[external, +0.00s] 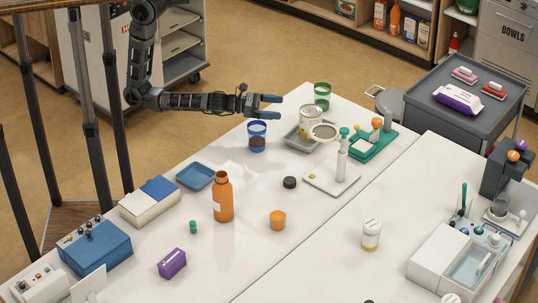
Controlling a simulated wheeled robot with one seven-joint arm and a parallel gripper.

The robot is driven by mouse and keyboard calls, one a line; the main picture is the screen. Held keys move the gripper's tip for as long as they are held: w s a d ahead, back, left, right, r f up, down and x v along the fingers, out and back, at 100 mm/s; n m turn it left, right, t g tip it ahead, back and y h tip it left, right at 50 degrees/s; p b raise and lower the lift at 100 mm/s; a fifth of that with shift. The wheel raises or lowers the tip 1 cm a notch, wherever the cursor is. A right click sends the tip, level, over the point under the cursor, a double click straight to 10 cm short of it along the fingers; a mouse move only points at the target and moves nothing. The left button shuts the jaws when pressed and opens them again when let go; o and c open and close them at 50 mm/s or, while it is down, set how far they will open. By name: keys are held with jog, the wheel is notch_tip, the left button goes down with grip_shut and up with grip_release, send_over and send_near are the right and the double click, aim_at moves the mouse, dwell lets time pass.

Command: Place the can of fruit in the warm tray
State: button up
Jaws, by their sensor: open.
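A can with a pale, fruit-coloured label (308,121), which looks like the can of fruit, stands upright at the back of the table. It appears to be inside the shallow grey tray (291,138); its base is partly hidden. A small blue tray (195,177) lies empty to the left. No label shows which tray is the warm one. My gripper (269,106) is open and empty, to the left of the can and apart from it, with its fingers pointing right.
A blue cup (257,137) stands below my gripper and a green cup (322,96) behind the can. A round pale item (323,132) is close in front of the can. The table's middle has free room.

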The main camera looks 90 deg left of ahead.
jog(key=shift+s, duration=0.15)
jog(key=s+a+f+n, duration=0.1)
jog(key=s+a+n, duration=0.1)
jog(key=s, duration=0.1)
jog(key=s+a+f+n, duration=0.1)
jog(key=s+a+n, duration=0.1)
jog(key=n, duration=0.1)
jog(key=s+a+f+n+g, duration=0.1)
jog(key=s+f+n, duration=0.1)
jog(key=s+n, duration=0.1)
jog(key=shift+s+a, duration=0.35)
jog(key=shift+a, duration=0.05)
jog(key=s+a+r+n+y, duration=0.1)
jog(key=s+a+r+n, duration=0.2)
jog(key=s+n, duration=0.9)
jog(key=s+a+r+n+g+y, duration=0.1)
jog(key=s+a+r+n, duration=0.2)
jog(key=s+n, duration=0.9)
jog(key=a+n, duration=0.3)
jog(key=n, duration=0.2)
jog(key=shift+a+r+n+y, duration=0.35)
jog(key=shift+a+n+y, duration=0.05)
